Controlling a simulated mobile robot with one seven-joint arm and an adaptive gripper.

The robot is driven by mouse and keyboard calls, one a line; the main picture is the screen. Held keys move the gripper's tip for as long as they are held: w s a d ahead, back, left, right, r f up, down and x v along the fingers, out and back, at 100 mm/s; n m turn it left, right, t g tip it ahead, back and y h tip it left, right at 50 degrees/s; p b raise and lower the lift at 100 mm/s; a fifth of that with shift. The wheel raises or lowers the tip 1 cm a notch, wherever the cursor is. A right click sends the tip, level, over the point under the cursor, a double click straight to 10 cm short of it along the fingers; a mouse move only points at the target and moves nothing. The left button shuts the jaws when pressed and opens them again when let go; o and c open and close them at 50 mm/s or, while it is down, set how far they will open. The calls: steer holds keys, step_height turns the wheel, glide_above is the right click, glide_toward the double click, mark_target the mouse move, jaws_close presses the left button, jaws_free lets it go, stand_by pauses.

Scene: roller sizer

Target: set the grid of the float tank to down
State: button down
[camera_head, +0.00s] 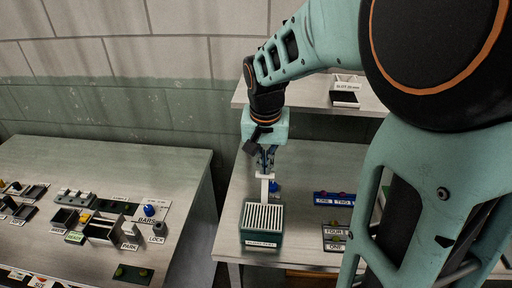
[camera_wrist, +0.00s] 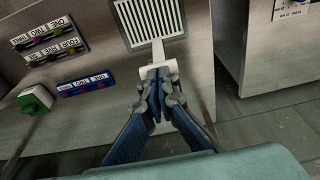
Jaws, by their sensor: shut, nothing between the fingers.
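The float tank (camera_head: 262,240) is a dark green box with a label on its front, standing near the front edge of the table. Its grid (camera_head: 264,217) is a pale slatted panel on top, also seen in the wrist view (camera_wrist: 155,20). A white handle (camera_wrist: 158,54) runs from the grid to a crossbar on my gripper's side. My gripper (camera_head: 266,168) points down at the handle's end, and in the wrist view its fingertips (camera_wrist: 157,84) are together at the crossbar. Nothing is between them. I cannot tell whether they touch the crossbar.
A blue strip with coloured knobs (camera_head: 334,198) lies right of the tank, with further labelled strips in front of it. A green block (camera_wrist: 35,99) shows in the wrist view. A shelf (camera_head: 310,97) stands behind. A separate left table (camera_head: 110,160) holds bins, beyond a gap.

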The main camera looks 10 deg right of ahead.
steer(key=shift+f, duration=0.15)
steer(key=b, duration=0.6)
glide_above(264, 193)
steer(key=s, duration=0.1)
step_height(264, 193, down, 7)
steer(key=shift+a+r, duration=0.1)
steer(key=shift+r, duration=0.1)
steer(key=shift+s, duration=0.1)
